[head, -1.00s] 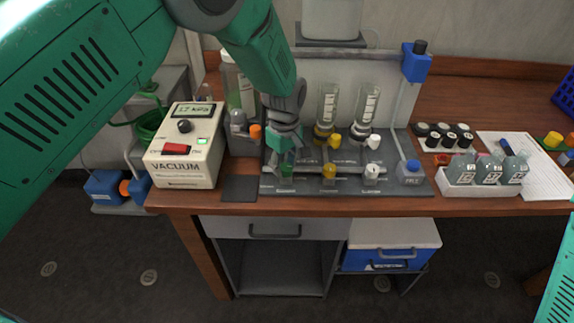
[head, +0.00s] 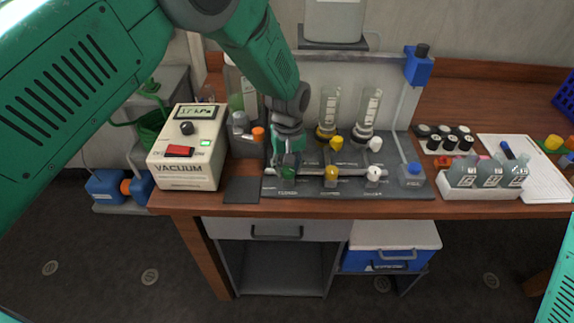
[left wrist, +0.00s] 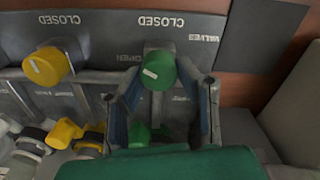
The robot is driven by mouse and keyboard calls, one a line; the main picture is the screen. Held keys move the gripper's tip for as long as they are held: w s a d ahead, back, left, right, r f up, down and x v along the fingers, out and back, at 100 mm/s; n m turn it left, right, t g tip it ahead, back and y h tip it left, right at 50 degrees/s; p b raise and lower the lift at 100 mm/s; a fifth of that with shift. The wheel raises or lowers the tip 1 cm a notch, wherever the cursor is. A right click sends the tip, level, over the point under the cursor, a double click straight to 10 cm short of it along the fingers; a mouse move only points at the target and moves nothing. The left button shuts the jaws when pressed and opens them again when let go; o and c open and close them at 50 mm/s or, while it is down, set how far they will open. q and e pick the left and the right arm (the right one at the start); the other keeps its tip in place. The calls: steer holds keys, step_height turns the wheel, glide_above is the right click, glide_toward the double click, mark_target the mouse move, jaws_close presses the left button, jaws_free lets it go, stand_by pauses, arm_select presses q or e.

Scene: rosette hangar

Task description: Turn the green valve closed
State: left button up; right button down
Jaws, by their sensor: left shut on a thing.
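The green valve (head: 288,174) is the leftmost of three knobs along the front of the grey rack on the bench. In the left wrist view its green knob (left wrist: 159,70) carries a short white mark, set at a slant. A CLOSED label (left wrist: 160,22) is above the knob in that view, and an OPEN label, partly covered, is to its lower left. My left gripper (left wrist: 168,80) is shut on the green knob, with one finger on each side. In the head view the left gripper (head: 287,165) partly hides the valve. My right gripper is out of view.
A yellow knob (head: 331,174) and a white knob (head: 373,175) sit to the right on the same rack. Glass funnels (head: 329,112) stand behind them. A vacuum controller (head: 187,150) is close on the left. A bottle tray (head: 480,191) stands further right.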

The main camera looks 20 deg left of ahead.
arm_select(q)
steer(key=m, duration=0.6)
steer(key=shift+s+d+f, duration=0.2)
steer(key=shift+s+d, duration=0.05)
steer(key=shift+s, duration=0.1)
jaws_close()
steer(key=m, duration=0.5)
steer(key=shift+m+p, duration=0.35)
steer(key=shift+m, duration=0.05)
jaws_free()
steer(key=o, duration=1.1)
steer(key=shift+a, duration=0.1)
steer(key=shift+r, duration=0.15)
steer(key=shift+w, duration=0.1)
